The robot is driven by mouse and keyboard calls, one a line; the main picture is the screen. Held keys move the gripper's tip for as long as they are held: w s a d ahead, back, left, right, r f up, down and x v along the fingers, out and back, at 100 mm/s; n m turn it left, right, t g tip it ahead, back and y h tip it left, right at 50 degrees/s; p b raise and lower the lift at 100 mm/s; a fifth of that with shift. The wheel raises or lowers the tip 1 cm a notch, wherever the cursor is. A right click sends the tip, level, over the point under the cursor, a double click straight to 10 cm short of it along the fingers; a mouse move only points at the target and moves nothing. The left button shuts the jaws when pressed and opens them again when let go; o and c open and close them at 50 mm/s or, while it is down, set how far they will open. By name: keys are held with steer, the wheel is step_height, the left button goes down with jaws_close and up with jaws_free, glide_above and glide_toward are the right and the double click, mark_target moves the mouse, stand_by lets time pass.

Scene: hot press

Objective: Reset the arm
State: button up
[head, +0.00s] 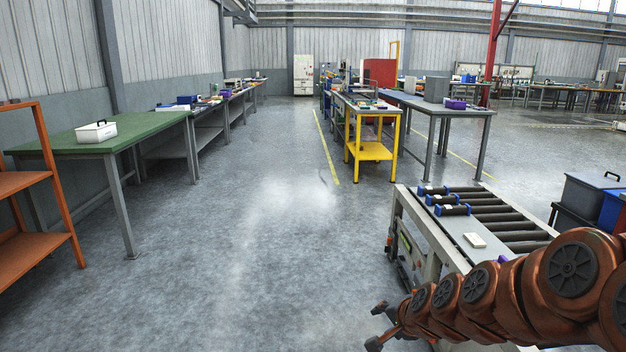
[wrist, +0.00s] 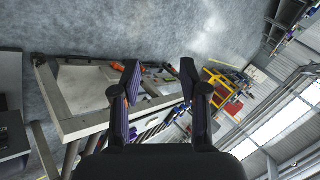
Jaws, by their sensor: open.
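My arm reaches in from the lower right of the head view, low and stretched to the left. My gripper (head: 377,324) is at its end, to the left of the roller conveyor table (head: 436,238) and over the floor. In the wrist view my gripper (wrist: 160,80) shows two dark fingers standing well apart, with nothing between them. The wrist view is turned on its side, with the conveyor table (wrist: 85,122) behind and to the left of the fingers.
A white block (head: 475,240) lies on the conveyor table, with blue-ended rollers at its far end. A green table (head: 130,145) stands at left, beside an orange shelf (head: 35,243). A yellow cart (head: 371,151) stands farther back. The middle floor is clear.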

steer(key=s+a+r+n+g+p, duration=0.25)
steer(key=s+r+p, duration=0.2)
steer(key=s, duration=0.25)
steer(key=s+a+r+n+g+p, duration=0.1)
steer(key=s+r+n+g+p, duration=0.15)
steer(key=s+r, duration=0.4)
steer(key=s+d+r+n+g+h+p, duration=0.1)
steer(key=s+r+p, duration=0.2)
steer(key=s, duration=0.4)
steer(key=s+d+r+n+g+p, duration=0.2)
steer(key=s+r+p, duration=0.1)
steer(key=s, duration=0.4)
steer(key=s+d+r+n+g+h+p, duration=0.1)
steer(key=s+d+r+n+g+p, duration=0.1)
steer(key=s, duration=0.6)
steer(key=shift+d+r+h+p, duration=0.3)
steer(key=shift+r+p, duration=0.2)
steer(key=shift+p, duration=0.1)
